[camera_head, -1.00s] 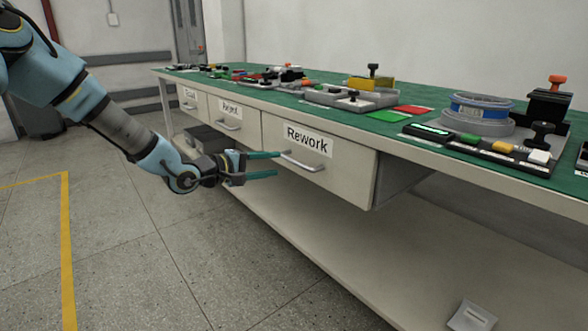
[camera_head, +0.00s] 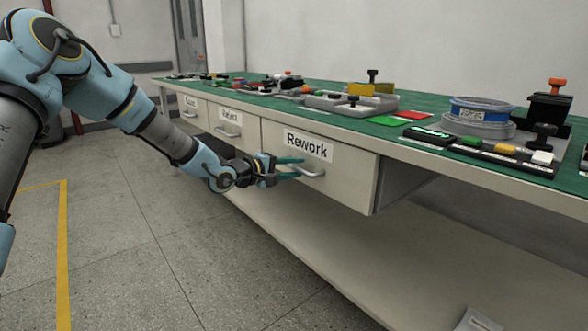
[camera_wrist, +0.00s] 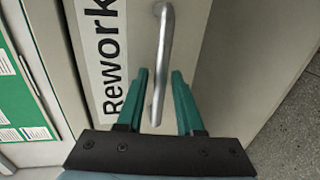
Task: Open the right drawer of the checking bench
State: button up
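The right drawer (camera_head: 345,178) of the checking bench carries a "Rework" label (camera_head: 307,146) and a metal bar handle (camera_head: 311,171). Its front looks flush with the bench, so the drawer is shut. My gripper (camera_head: 294,168) is at the left end of the handle. In the wrist view the handle (camera_wrist: 160,60) runs between the two green fingers of my gripper (camera_wrist: 159,92), with a gap showing on each side. The fingers are open and stand on either side of the handle's near part. Whether the fingertips touch the drawer front cannot be told.
Two more drawers, the middle one labelled "Reject" (camera_head: 225,122), lie to the left. The green bench top (camera_head: 400,150) holds fixtures, a blue-rimmed spool (camera_head: 481,112) and a row of coloured buttons. A lower shelf (camera_head: 330,245) runs below. The floor in front is clear.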

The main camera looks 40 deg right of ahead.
grip_shut()
dwell(1.1)
